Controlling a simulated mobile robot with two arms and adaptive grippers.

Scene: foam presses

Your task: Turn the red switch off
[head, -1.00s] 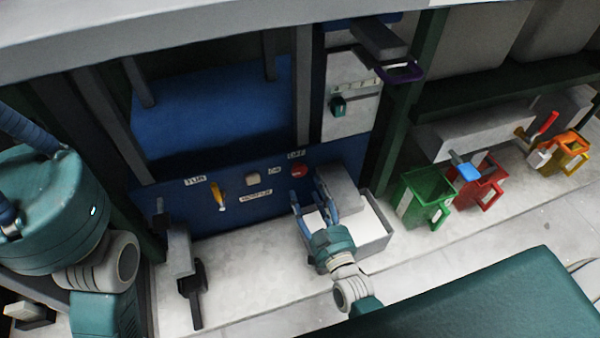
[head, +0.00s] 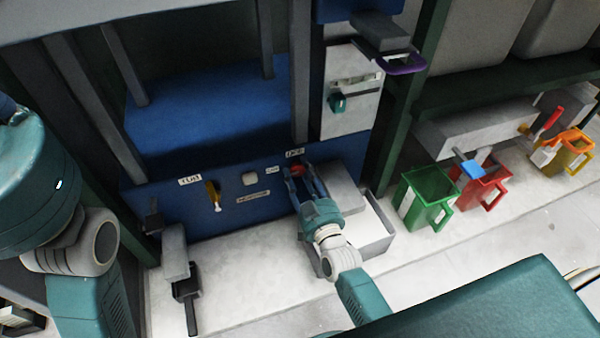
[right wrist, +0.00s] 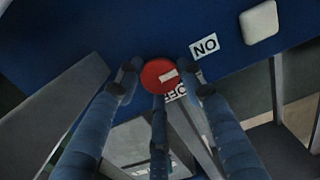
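The red switch (right wrist: 157,72) is round with a white mark and sits on the blue press panel (head: 330,158). In the head view it is mostly hidden by my right gripper (head: 297,172). An OFF label (head: 294,153) is above it there; the right wrist view shows OFF and ON labels beside it. My right gripper's blue fingers are spread around the switch in the right wrist view, with the middle fingertip overlapping its lower edge. I cannot tell whether they touch it. My left arm shows at the left edge, but its gripper is out of view.
A grey box in an open tray (head: 377,240) stands close to my right gripper. Green (head: 410,205), red (head: 497,183) and orange (head: 560,157) bins stand at the right.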

